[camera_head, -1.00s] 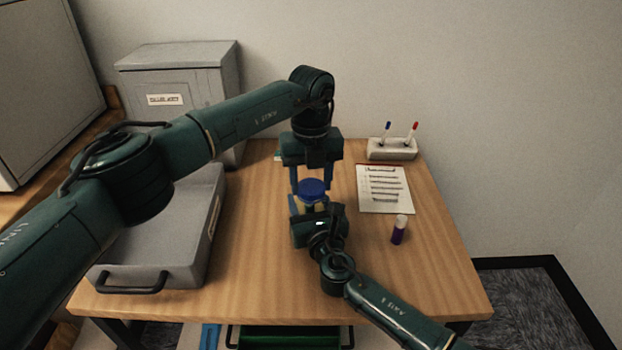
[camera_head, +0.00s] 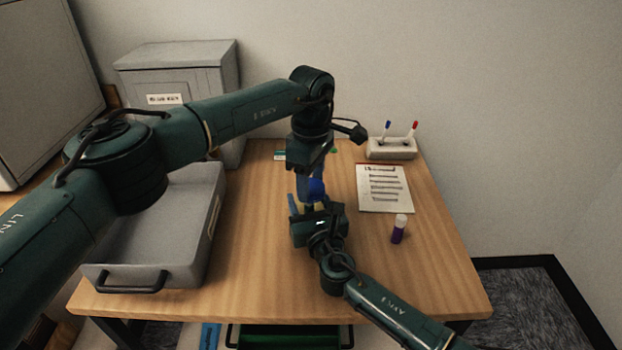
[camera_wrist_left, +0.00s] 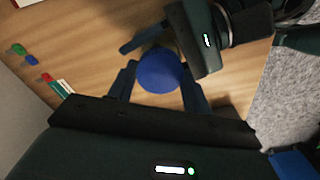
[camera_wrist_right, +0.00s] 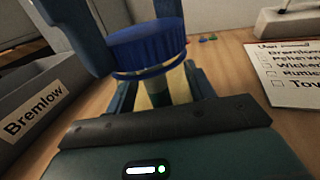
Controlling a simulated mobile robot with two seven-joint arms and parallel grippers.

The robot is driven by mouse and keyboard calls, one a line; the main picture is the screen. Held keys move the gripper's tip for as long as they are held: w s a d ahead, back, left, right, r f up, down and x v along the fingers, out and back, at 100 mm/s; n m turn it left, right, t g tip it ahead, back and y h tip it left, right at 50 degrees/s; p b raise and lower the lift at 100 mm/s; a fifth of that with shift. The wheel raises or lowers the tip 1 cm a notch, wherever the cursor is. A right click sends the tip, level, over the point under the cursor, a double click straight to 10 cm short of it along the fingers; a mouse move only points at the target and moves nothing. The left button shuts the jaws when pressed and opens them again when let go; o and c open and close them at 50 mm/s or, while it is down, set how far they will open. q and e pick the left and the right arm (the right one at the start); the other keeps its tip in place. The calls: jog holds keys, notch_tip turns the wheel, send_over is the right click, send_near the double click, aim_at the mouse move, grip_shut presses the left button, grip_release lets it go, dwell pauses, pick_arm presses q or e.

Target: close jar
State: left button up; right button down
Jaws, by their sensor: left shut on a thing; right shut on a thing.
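The jar has a blue lid (camera_head: 316,188) and a yellowish body (camera_wrist_right: 157,92). It stands upright over the table between my two grippers. My left gripper (camera_wrist_left: 160,80) comes from above and is shut on the lid, with one finger on each side. My right gripper (camera_head: 318,212) is shut on the jar body from the near side. In the right wrist view the lid (camera_wrist_right: 147,45) sits at the jar's top, with a thin blue rim below it. Whether it is fully seated cannot be told. My grippers hide most of the jar in the head view.
A grey tray (camera_head: 205,232) with a handle lies left, before a grey cabinet (camera_head: 180,75). A checklist (camera_head: 384,188), a purple glue stick (camera_head: 399,229) and a marker holder (camera_head: 391,149) stand right. Small coloured pieces (camera_wrist_left: 31,60) lie at the back. The table's front right is clear.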

pick_arm(q)
jog(key=m, duration=0.6)
jog(key=shift+m, duration=0.4)
jog(key=m, duration=0.6)
jog(key=o, duration=1.2)
jog(key=shift+c, duration=0.2)
notch_tip(320, 180, up, 12)
pick_arm(e)
jog(key=shift+c, duration=2.3)
grip_release()
